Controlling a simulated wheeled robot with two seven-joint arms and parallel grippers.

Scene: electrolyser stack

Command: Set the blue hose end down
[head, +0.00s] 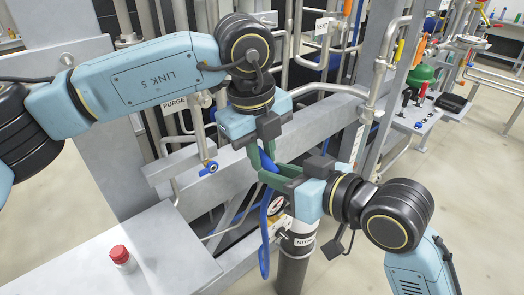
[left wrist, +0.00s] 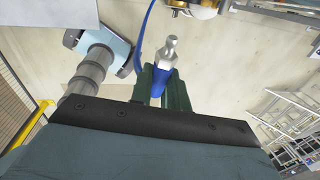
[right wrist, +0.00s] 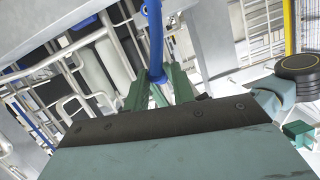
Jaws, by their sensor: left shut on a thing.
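My left gripper (head: 262,160) points down over the frame and is shut on the blue hose end (left wrist: 160,83). Its metal tip (left wrist: 169,48) sticks out past the fingers in the left wrist view. In the head view the blue hose (head: 264,235) hangs below the grippers in a loop. My right gripper (head: 285,180) comes in from the right, close beside the left one. In the right wrist view its fingers (right wrist: 158,88) stand apart, with the blue hose (right wrist: 155,40) showing between and beyond them. Whether they touch it is unclear.
A blue-ringed fitting (head: 208,168) hangs under the PURGE label (head: 174,103). Pipes crowd the back.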

